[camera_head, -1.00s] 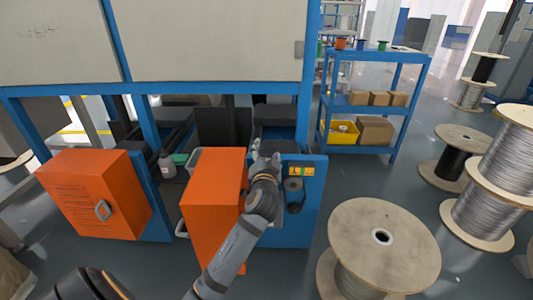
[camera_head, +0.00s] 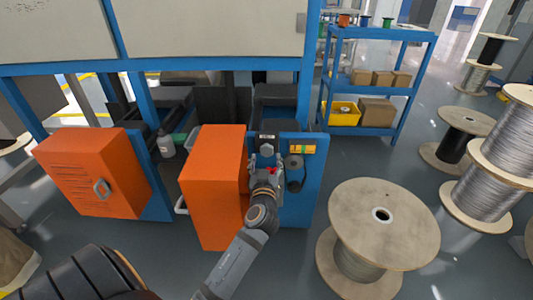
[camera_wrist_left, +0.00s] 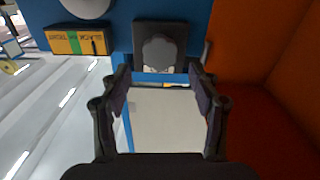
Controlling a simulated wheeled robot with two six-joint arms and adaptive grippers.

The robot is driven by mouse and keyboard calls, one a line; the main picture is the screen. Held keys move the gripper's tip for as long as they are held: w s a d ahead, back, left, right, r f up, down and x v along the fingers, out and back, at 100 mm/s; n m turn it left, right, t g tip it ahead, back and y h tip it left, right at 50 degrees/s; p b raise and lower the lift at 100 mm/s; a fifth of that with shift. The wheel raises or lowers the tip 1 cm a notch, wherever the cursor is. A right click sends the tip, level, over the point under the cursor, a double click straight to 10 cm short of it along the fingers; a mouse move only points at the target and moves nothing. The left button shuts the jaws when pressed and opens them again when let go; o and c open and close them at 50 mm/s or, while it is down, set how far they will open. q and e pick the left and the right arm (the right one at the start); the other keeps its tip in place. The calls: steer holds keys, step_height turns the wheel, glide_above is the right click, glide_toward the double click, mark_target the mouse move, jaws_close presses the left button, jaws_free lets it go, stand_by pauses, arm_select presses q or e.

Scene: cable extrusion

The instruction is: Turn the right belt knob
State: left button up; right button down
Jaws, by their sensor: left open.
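A dark grey round knob (camera_wrist_left: 158,52) on a black square plate (camera_wrist_left: 142,30) sits on the blue panel in the left wrist view. My left gripper (camera_wrist_left: 160,82) is open, its two fingers apart, with the knob just beyond the gap between the tips. No contact shows. In the head view my left gripper (camera_head: 265,162) is at the front of the blue machine panel (camera_head: 297,204), beside the orange cabinet door (camera_head: 213,185). The gripper partly hides the panel there. My right gripper is not in view.
An orange and green label (camera_head: 302,149) and a dark pulley (camera_head: 294,168) are right of the gripper. A large wooden spool (camera_head: 384,205) stands at the right front. A blue shelf (camera_head: 380,88) with boxes is behind. Some floor between panel and spool is clear.

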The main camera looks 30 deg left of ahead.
mark_target(267, 151)
arm_select(q)
steer(key=x, duration=0.4)
steer(key=shift+w+a+b, duration=0.2)
steer(key=shift+w+b, duration=0.05)
steer(key=shift+b, duration=0.05)
steer(key=c, duration=1.2)
